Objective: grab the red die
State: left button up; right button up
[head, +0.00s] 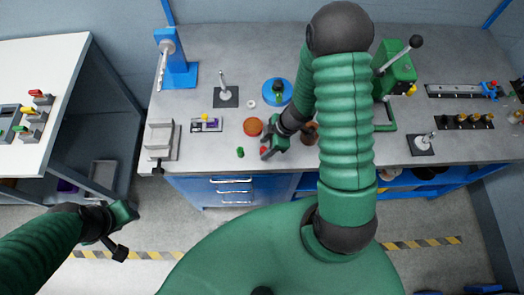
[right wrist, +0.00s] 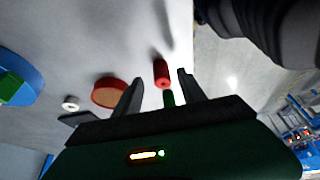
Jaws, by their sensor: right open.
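The red die (head: 264,150) is a small red cylinder with a hole in its end, near the front edge of the grey workbench. In the right wrist view the die (right wrist: 162,73) shows between and slightly beyond the fingertips, with no clear contact. My right gripper (head: 268,147) is open at the die and partly covers it in the head view; its two fingers also show in the right wrist view (right wrist: 160,78). My left gripper (head: 119,232) hangs over the floor, left of the bench, away from the die; its jaw opening is unclear.
A small green cylinder (head: 240,152) stands left of the die. An orange-red round dish (head: 252,126), a white ring (head: 251,104) and a blue disc (head: 277,92) lie behind. A green press (head: 398,75) stands right. A white table (head: 40,70) is at far left.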

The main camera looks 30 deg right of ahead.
jog(key=shift+s+b+x, duration=0.2)
jog(key=shift+b+x, duration=0.1)
jog(key=shift+x, duration=0.9)
jog(key=shift+w+f, duration=0.1)
jog(key=shift+c, duration=0.5)
jog(key=shift+a, duration=0.1)
jog(key=c, duration=0.5)
grip_shut()
